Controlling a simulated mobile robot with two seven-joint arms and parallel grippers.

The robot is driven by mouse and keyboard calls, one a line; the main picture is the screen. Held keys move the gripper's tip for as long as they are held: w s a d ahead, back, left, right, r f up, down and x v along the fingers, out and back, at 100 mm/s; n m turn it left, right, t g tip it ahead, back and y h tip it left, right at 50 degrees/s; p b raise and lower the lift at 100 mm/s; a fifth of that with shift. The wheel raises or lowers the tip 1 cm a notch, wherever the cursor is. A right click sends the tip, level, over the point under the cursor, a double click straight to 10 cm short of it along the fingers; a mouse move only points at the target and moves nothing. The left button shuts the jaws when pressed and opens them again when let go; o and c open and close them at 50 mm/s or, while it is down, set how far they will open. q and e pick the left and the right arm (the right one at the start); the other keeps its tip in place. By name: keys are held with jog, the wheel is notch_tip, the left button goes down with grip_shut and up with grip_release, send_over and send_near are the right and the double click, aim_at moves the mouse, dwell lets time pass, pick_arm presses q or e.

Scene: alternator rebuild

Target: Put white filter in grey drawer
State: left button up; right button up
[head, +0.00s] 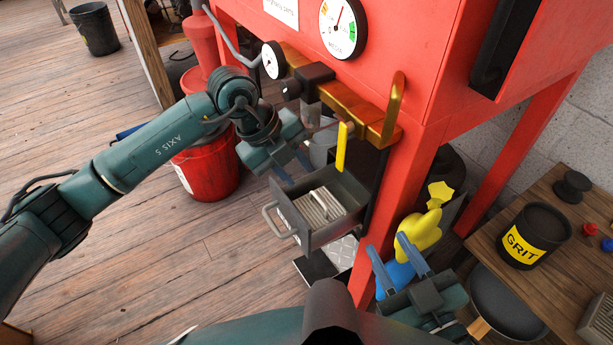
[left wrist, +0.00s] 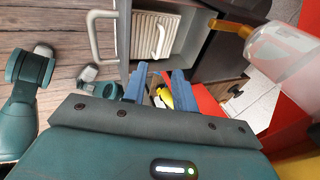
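The grey drawer (head: 328,232) is pulled open under the red cabinet. The white filter (head: 320,206), a pleated cream-white panel with a white handle, lies inside it. In the left wrist view, the filter (left wrist: 147,42) is within the walls of the drawer (left wrist: 190,45), whose handle faces left. My left gripper (head: 295,168) is above and behind the drawer in the head view, its fingers apart and empty; they also show in the left wrist view (left wrist: 158,86).
The red cabinet (head: 420,110) carries brass pipework with a yellow valve lever (head: 342,148) just above the drawer. A red bucket (head: 208,170) stands on the left. A GRIT tin (head: 522,240) stands on the bench.

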pick_arm(q)
jog(key=s+d+r+m+g+h, duration=0.2)
jog(key=s+d+m+g+h, duration=0.15)
jog(key=s+d+h, duration=0.5)
jog(key=s+d+r+n+t+h, duration=0.1)
jog(key=s+r+n+t+h, duration=0.35)
jog(key=s+r+h, duration=0.35)
jog(key=w+a+f+n+t+y, duration=0.25)
jog(key=a+n+t+y, duration=0.5)
jog(key=n+t, duration=0.75)
jog(key=s+a+f+n+y, duration=0.2)
jog(key=a+f+n+y, duration=0.4)
jog(key=a+f+y, duration=0.1)
jog(key=shift+s+a+f+n+g, duration=0.15)
jog(key=shift+a+f+n+g, duration=0.15)
jog(key=shift+a+f+n, duration=0.15)
